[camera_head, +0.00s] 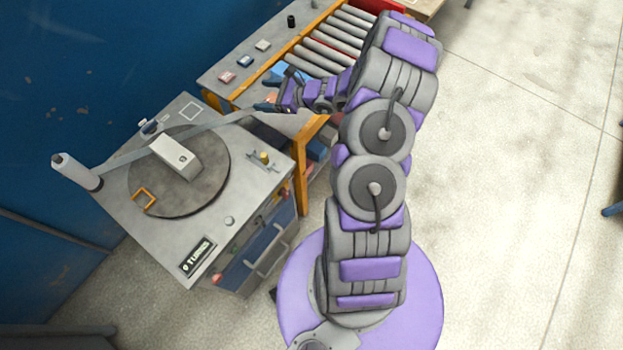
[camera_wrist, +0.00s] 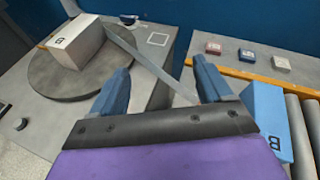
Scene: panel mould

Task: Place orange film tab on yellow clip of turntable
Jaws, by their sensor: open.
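A grey turntable disc (camera_head: 205,190) sits on the cabinet top and carries a white box (camera_head: 175,157); it also shows in the wrist view (camera_wrist: 60,92). A grey film strip (camera_head: 125,160) runs from the white roll post (camera_head: 75,172) past the box to my gripper (camera_head: 266,106). In the wrist view the strip (camera_wrist: 150,66) passes between my two blue fingers (camera_wrist: 162,66), which are spread apart. A small yellow piece (camera_head: 264,156) stands at the cabinet's right side; an orange square frame (camera_head: 144,198) lies on the disc.
A roller conveyor (camera_head: 325,50) lies behind my gripper, with a blue box (camera_wrist: 268,118) close on the right and orange rails (camera_wrist: 270,74) along it. Small coloured blocks (camera_head: 245,61) sit on the bench behind. A blue wall (camera_head: 90,60) closes the back; open floor lies right.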

